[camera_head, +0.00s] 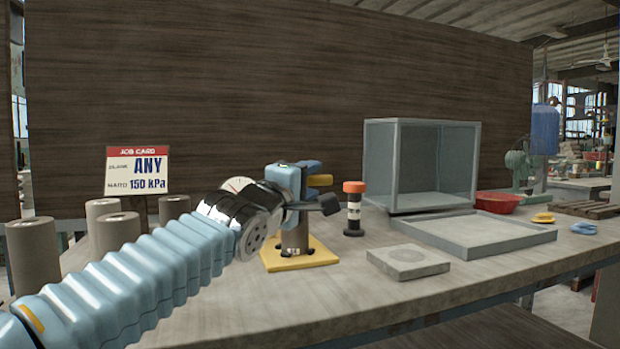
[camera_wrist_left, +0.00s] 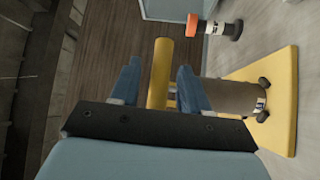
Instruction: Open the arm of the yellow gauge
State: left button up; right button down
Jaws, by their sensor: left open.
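The yellow gauge stands on the bench on a yellow base plate (camera_head: 318,256). A grey-brown clay cylinder (camera_head: 295,240) stands over this plate. A round white dial (camera_head: 236,185) shows partly behind my left wrist. In the left wrist view the yellow arm (camera_wrist_left: 160,72) lies between the two blue fingers of my open left gripper (camera_wrist_left: 158,82), with gaps on both sides. The cylinder (camera_wrist_left: 230,97) and base plate (camera_wrist_left: 283,95) are beside the fingers there. My right gripper is not in view.
An orange-topped black-and-white post (camera_head: 354,212) stands just right of the gauge. Several clay cylinders (camera_head: 32,255) stand at left by a job card (camera_head: 138,171). A grey slab (camera_head: 408,262), shallow tray (camera_head: 470,238) and open-fronted box (camera_head: 420,165) are to the right.

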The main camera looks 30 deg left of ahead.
pick_arm(q)
jog(key=shift+w+a, duration=0.1)
jog(key=shift+w, duration=0.35)
jog(key=shift+c, duration=0.4)
grip_shut()
jog(key=shift+r, duration=0.15)
